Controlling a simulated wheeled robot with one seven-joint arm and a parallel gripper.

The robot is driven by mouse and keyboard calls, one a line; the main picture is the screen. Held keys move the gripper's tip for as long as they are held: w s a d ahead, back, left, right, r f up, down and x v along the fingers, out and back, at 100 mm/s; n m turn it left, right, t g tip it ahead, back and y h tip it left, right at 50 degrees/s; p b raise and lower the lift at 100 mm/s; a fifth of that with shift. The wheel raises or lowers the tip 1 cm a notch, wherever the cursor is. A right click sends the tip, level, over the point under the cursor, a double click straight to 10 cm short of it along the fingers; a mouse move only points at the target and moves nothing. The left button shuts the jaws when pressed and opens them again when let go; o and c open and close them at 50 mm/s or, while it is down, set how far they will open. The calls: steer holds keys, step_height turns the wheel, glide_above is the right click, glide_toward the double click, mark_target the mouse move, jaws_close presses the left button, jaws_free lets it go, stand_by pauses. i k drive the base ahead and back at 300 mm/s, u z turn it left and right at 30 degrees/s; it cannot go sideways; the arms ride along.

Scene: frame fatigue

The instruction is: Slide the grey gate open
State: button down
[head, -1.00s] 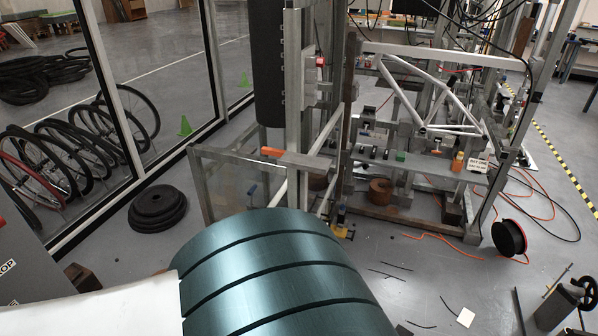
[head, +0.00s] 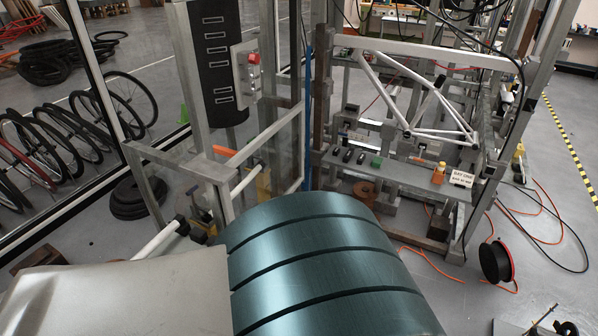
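The grey gate (head: 178,161) is a low metal frame left of the test rig, with an orange handle-like piece (head: 223,151) on its top near the right end. Its right upright (head: 222,205) stands just behind my large teal arm link. A clear panel in a grey frame (head: 285,135) runs back from that corner towards the rig. My arm covers the lower right part of the gate. I cannot tell from this view how far the gate stands open. My gripper is not in view.
A grey post carries a control box with a red button (head: 253,58) and a black padded column (head: 214,60). The rig holds a white bicycle frame (head: 420,100). Tyres (head: 128,198) lie left of the gate. A black cable reel (head: 496,262) and orange cables lie on the right floor.

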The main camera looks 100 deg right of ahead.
mark_target(237, 159)
steer(key=k, duration=0.15)
steer(key=z, duration=3.7)
steer(key=k, duration=0.55)
steer(key=z, duration=0.35)
steer(key=i, duration=1.4)
steer(key=u, duration=0.7)
steer(key=i, duration=0.3)
steer(key=u, duration=0.2)
